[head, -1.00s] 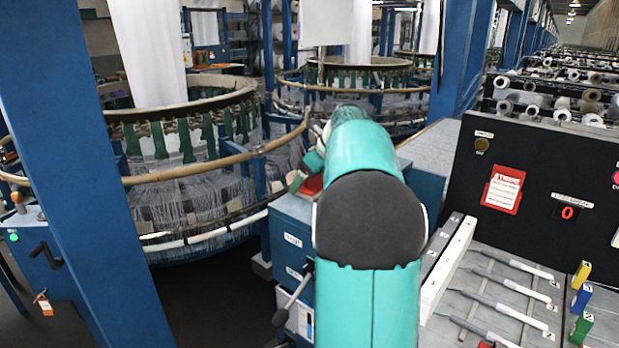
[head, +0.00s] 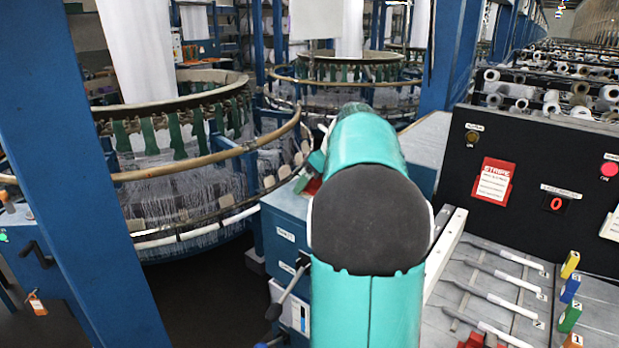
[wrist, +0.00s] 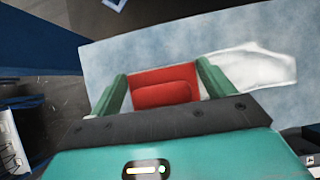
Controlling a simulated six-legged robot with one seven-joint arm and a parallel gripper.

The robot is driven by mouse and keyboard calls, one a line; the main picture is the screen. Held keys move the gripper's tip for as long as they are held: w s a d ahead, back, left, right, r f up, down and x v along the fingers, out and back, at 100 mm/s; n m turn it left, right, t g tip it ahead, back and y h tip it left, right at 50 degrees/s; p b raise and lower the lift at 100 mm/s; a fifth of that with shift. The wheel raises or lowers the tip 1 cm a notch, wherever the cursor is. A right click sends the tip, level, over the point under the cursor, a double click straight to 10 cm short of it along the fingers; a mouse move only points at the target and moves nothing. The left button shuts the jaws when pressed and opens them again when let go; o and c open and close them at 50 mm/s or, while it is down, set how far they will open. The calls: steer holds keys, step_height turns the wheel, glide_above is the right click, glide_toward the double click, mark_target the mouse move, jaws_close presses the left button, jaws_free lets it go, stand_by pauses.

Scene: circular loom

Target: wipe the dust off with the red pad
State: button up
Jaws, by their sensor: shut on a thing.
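My gripper (wrist: 162,84) is shut on the red pad (wrist: 163,93), with one green finger on each side of it. The pad is over a pale grey-blue, mottled surface (wrist: 150,50) in the wrist view. Whether the pad touches this surface, I cannot tell. A whitish, irregular patch (wrist: 255,70) lies on the surface right of the pad; whether it is dust, I cannot tell. In the head view, a bit of red (head: 313,187) shows beside my arm above the blue cabinet (head: 285,232). My arm hides most of the cabinet top and the gripper.
A round loom (head: 190,165) with a wooden rim stands close on the left, behind a blue post (head: 75,150). A black panel (head: 540,185) stands right, above a grey bench with several levers (head: 495,300) and coloured blocks (head: 570,288). A lever (head: 290,290) sticks out from the cabinet front.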

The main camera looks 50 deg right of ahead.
steer(key=shift+s+d+f, duration=0.15)
steer(key=shift+s, duration=1.7)
steer(key=shift+w+d, duration=0.15)
steer(key=shift+d, duration=1.2)
steer(key=shift+w+a+r, duration=0.1)
steer(key=shift+w+a, duration=0.05)
steer(key=shift+w, duration=0.9)
steer(key=shift+w+a+r, duration=0.1)
steer(key=shift+w, duration=0.95)
